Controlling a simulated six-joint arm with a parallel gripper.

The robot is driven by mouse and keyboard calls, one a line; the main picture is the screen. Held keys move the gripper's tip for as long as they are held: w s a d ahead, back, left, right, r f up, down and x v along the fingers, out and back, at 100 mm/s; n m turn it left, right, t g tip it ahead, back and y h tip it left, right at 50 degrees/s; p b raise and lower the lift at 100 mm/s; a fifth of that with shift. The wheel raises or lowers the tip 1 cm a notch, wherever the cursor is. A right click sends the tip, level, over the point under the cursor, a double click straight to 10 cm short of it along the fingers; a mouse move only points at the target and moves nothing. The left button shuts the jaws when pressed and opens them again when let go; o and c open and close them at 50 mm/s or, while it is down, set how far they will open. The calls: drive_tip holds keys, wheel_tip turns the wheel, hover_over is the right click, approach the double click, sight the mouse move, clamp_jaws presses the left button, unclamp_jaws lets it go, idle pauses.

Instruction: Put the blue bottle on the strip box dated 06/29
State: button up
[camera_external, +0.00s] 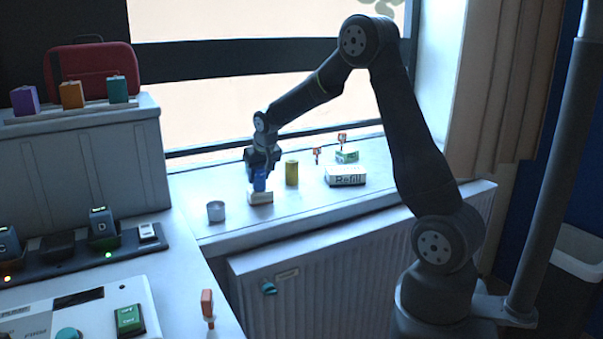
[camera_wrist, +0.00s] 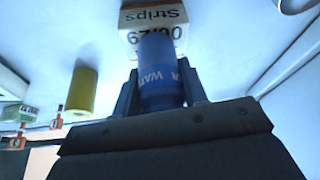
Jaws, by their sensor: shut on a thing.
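The blue bottle (camera_external: 259,181) is between the fingers of my gripper (camera_external: 262,172), which is shut on it. In the wrist view the bottle (camera_wrist: 158,75) shows white lettering and stands between the two fingers (camera_wrist: 160,95). The strip box (camera_external: 260,198) is white and sits on the window sill directly below the bottle.
A grey tin (camera_external: 216,211) stands left of the box and a yellow cylinder (camera_external: 292,173) right of it. Farther right are a "Refill" box (camera_external: 346,176), a green-and-white box (camera_external: 346,156) and small orange-red items (camera_external: 317,155). The sill's front edge is bare.

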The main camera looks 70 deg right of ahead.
drive_tip(key=o, duration=1.1)
drive_tip(key=shift+f, duration=0.1)
drive_tip(key=v, duration=1.2)
drive_tip(key=x, duration=1.2)
drive_tip(key=shift+f, duration=0.2)
wheel_tip(320, 180, up, 3)
drive_tip(key=shift+r, duration=0.6)
